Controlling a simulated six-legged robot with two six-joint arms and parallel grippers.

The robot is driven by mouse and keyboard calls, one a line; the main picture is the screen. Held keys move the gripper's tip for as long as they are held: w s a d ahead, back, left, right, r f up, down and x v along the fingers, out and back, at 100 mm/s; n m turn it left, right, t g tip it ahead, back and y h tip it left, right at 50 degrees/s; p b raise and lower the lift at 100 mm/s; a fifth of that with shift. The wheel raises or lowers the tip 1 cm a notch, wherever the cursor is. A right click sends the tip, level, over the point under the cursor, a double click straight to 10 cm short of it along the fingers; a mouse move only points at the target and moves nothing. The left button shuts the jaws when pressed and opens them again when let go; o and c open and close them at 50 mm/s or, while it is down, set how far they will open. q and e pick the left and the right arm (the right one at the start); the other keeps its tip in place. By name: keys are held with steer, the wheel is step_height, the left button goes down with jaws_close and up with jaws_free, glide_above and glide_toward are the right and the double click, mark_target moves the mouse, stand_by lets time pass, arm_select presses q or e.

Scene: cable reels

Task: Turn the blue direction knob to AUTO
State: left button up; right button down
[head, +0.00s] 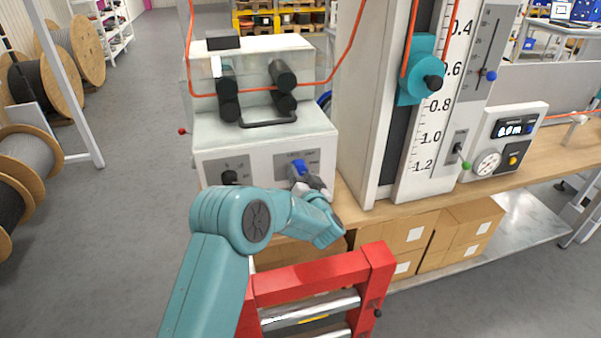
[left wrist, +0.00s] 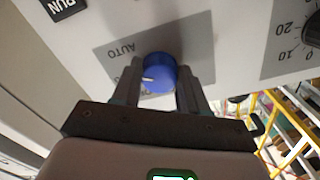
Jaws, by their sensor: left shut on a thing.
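The blue direction knob (head: 299,167) is on the grey plate on the front of the white machine (head: 263,142), at its right side. In the left wrist view the blue knob (left wrist: 159,72) sits between the two fingers of my left gripper (left wrist: 160,85), which is shut on it. A white mark on the knob points to the left in that view, and the word AUTO (left wrist: 120,50) is printed up and left of it. Other lettering below is partly hidden by the fingers. In the head view my left gripper (head: 312,185) reaches the knob from the front. My right gripper is out of view.
A black knob (head: 229,177) is on the left of the same machine front. An orange cable (head: 262,93) runs over the rollers on top. A tall scale column (head: 432,110) stands at the right. Cardboard boxes (head: 405,237) lie under the bench, and a red frame (head: 318,277) is in front.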

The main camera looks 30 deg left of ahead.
arm_select(q)
steer(key=shift+r+m+p, duration=0.25)
steer(key=shift+r+m, duration=0.05)
steer(key=shift+m, duration=0.5)
steer(key=shift+r+m+p, duration=0.25)
steer(key=shift+m, duration=0.55)
steer(key=shift+w, duration=0.1)
steer(key=o, duration=0.9)
steer(key=shift+o, duration=0.8)
steer(key=shift+d+f, duration=0.1)
steer(key=shift+d, duration=0.05)
steer(key=shift+f, duration=0.15)
steer(key=shift+f, duration=0.1)
